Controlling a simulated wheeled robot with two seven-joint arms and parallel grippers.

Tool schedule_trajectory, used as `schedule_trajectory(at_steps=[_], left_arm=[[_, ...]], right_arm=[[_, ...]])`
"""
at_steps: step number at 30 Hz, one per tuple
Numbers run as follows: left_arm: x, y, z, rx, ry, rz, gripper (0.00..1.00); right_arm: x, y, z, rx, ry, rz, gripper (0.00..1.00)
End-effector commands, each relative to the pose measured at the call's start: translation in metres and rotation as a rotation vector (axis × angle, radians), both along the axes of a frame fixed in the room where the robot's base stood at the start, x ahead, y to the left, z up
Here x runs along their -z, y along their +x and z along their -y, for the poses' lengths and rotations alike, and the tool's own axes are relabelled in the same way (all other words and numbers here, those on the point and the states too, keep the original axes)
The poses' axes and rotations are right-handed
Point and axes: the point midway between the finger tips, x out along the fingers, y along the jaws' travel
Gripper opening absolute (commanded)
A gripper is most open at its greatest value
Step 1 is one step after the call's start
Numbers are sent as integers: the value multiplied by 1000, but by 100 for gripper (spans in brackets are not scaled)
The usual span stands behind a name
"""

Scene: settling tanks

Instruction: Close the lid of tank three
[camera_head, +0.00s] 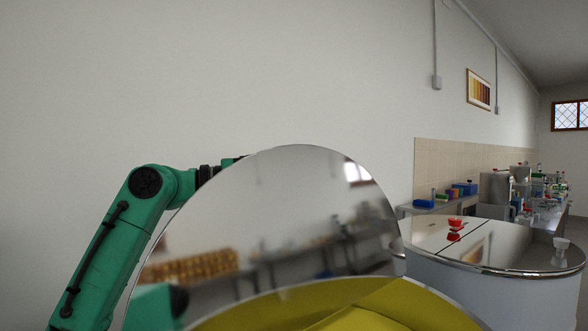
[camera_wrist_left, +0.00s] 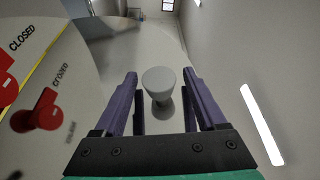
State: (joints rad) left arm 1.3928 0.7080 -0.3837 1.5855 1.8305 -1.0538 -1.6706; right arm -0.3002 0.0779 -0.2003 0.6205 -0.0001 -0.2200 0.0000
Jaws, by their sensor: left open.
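A round, mirror-bright lid half (camera_head: 290,215) stands raised in the head view above a tank (camera_head: 345,308) with yellow showing inside. No tank number is readable. My left arm reaches behind the raised lid, which hides its gripper in the head view. In the left wrist view my left gripper (camera_wrist_left: 160,74) is open. A pale grey knob (camera_wrist_left: 158,82) shows between its purple fingers, with gaps on both sides. I cannot tell whether the fingertips reach past it. A red handle (camera_wrist_left: 7,80) by the word CLOSED shows at the left, with its reflection. My right gripper is not in view.
Another tank (camera_head: 490,285) at the right has a flat, shiny cover with a red handle (camera_head: 455,228) and a grey knob (camera_head: 561,244). Benches with lab items (camera_head: 520,195) stand farther back. A plain wall (camera_head: 250,80) rises behind my arm.

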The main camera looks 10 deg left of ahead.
Motion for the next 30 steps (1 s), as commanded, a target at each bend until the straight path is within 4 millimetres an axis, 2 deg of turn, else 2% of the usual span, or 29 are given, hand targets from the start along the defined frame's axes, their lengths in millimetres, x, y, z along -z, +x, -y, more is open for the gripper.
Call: schedule_trajectory(at_steps=[7, 8, 9, 13, 30], left_arm=[[1, 1, 2, -1, 0, 0, 73], [1, 1, 2, -1, 0, 0, 66], [1, 1, 2, -1, 0, 0, 50], [1, 1, 2, -1, 1, -1, 1], [2, 1, 2, 1, 2, -3, 0]], right_arm=[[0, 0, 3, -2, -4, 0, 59], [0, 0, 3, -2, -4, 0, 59], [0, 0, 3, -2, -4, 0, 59], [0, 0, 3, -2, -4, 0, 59], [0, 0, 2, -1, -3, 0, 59]])
